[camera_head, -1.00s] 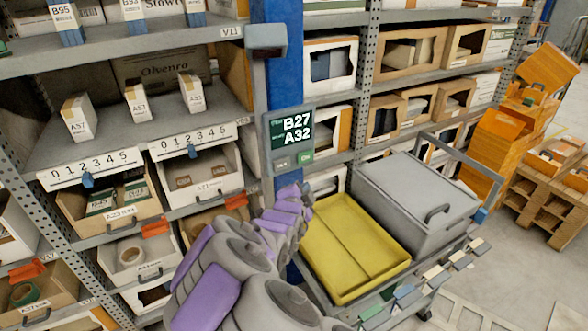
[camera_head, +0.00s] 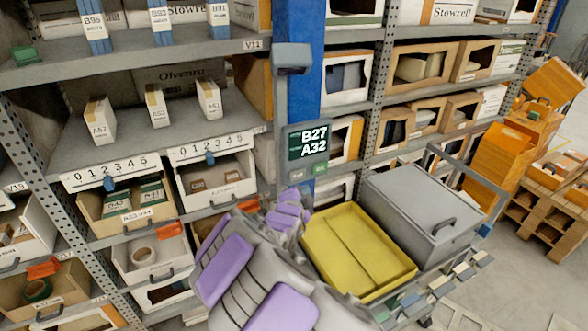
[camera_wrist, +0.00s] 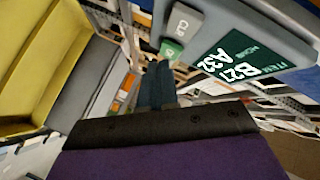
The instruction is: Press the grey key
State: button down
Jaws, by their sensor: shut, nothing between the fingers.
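The grey key (camera_wrist: 183,22), marked CLR, sits on the lower edge of the grey display unit (camera_wrist: 245,35) in the wrist view. In the head view the grey key (camera_head: 298,173) is small, under the screen reading B27 A32. A green key (camera_wrist: 171,50) is beside it and also shows in the head view (camera_head: 320,168). My gripper (camera_wrist: 160,70) is shut and empty. In the wrist view its tips appear just below the green key, with the grey key farther up; the exact gap cannot be told. In the head view my gripper (camera_head: 300,194) is below the keys, partly hidden by my arm.
The display unit hangs on a blue post (camera_head: 309,85) between racks. A yellow tray (camera_head: 350,248) and a grey lidded box (camera_head: 425,205) stand on a cart right of my arm. Shelves with bins (camera_head: 125,210) are at the left.

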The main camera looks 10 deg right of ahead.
aim_at(304, 176)
jog(key=w+p, duration=0.2)
jog(key=w+a+p, duration=0.1)
jog(key=w+p, duration=0.1)
jog(key=shift+w, duration=0.2)
jog(key=shift+d, duration=0.2)
jog(key=shift+w+d, duration=0.35)
jog(key=shift+d, duration=0.25)
dwell(1.6)
